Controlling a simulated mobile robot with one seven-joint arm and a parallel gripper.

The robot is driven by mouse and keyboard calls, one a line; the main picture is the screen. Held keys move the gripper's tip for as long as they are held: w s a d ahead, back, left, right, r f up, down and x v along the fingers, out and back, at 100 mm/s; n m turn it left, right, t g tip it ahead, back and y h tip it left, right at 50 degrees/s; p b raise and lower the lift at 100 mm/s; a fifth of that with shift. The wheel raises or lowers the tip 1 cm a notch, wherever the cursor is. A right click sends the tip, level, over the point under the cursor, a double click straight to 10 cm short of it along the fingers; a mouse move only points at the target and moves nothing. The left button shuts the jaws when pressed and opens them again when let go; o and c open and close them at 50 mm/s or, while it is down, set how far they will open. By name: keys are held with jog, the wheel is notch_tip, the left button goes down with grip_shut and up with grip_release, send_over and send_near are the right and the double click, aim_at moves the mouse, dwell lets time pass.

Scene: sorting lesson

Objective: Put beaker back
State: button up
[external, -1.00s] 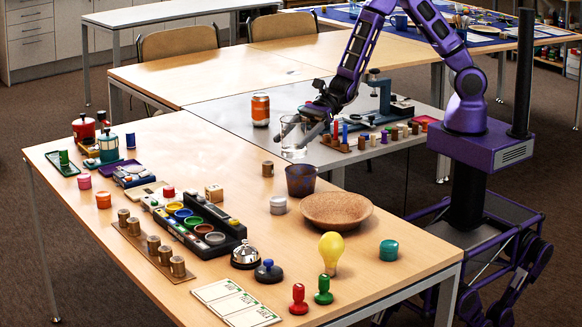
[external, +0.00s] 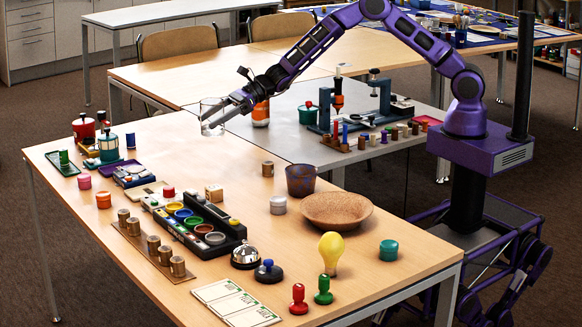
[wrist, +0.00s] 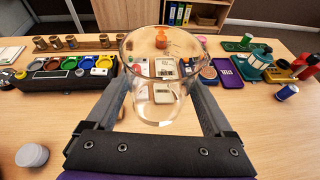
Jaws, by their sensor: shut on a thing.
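The beaker is clear glass. It shows in the external view (external: 212,116) and large in the middle of the wrist view (wrist: 158,82). My gripper (external: 216,124) is shut on the beaker, with one finger on each side of it in the wrist view (wrist: 158,100). The beaker is upright or nearly so. It is held in the air above the far part of the wooden table (external: 230,165). Its contents cannot be told apart from what shows through the glass.
A black tray of coloured pots (external: 198,222) and a small scale (wrist: 165,92) stand on the table. A dark cup (external: 301,180) and a brown bowl (external: 337,211) stand right. The table's far middle is fairly clear.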

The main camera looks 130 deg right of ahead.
notch_tip(320, 180, down, 15)
jog(key=shift+d+r+b, duration=0.1)
jog(key=shift+b, duration=0.5)
dwell(0.3)
jog(key=shift+f, duration=0.3)
jog(key=o, duration=1.3)
jog(key=shift+r, duration=0.1)
jog(key=shift+r, duration=0.15)
jog(key=shift+s+r, duration=0.1)
jog(key=shift+s, duration=0.1)
jog(key=p+v, duration=0.1)
jog(key=v, duration=1)
jog(key=shift+s, duration=0.3)
